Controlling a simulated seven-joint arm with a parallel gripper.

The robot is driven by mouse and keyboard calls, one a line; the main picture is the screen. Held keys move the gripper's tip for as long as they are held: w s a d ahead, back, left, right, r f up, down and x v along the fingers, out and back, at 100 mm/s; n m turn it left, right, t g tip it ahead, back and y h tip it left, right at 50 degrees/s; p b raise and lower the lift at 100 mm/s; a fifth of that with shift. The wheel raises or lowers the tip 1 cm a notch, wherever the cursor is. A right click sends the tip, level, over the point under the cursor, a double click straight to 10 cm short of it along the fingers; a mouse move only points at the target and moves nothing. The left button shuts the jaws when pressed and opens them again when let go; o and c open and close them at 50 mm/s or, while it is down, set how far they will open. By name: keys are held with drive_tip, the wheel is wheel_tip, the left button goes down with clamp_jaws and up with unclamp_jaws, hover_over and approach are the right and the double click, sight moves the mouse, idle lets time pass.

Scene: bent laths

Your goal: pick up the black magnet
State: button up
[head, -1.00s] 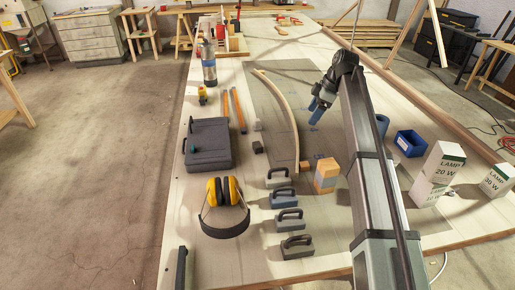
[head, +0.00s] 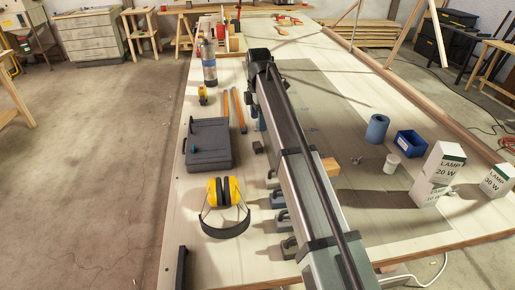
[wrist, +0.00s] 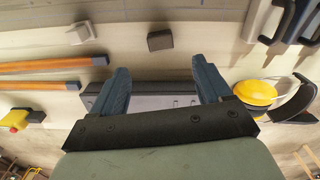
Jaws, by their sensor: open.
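The black magnet (head: 258,147) is a small dark block on the table, right of the black case, close to the left side of my arm. In the wrist view the dark block (wrist: 160,40) lies just beyond my open fingertips, roughly centred between them and apart from both. My gripper (wrist: 163,73) has two blue fingers spread wide with nothing held. In the head view only a bit of blue finger (head: 261,122) shows beside my arm, just behind the block; the rest is hidden.
The black case (head: 208,144) lies left of the magnet, and orange-handled tools (head: 238,110) lie behind. A small light-grey block (wrist: 80,33) sits left in the wrist view. Yellow earmuffs (head: 223,193) and handled blocks (head: 278,199) are nearer the front. My arm hides most of the bent lath.

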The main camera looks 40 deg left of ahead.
sight(257, 144)
wheel_tip(257, 144, down, 11)
drive_tip(key=shift+s+f, duration=0.15)
drive_tip(key=shift+f, duration=0.05)
drive_tip(key=shift+a, duration=0.1)
idle(0.4)
drive_tip(key=shift+c, duration=0.3)
drive_tip(key=c, duration=1.2)
drive_tip(key=shift+r, duration=0.1)
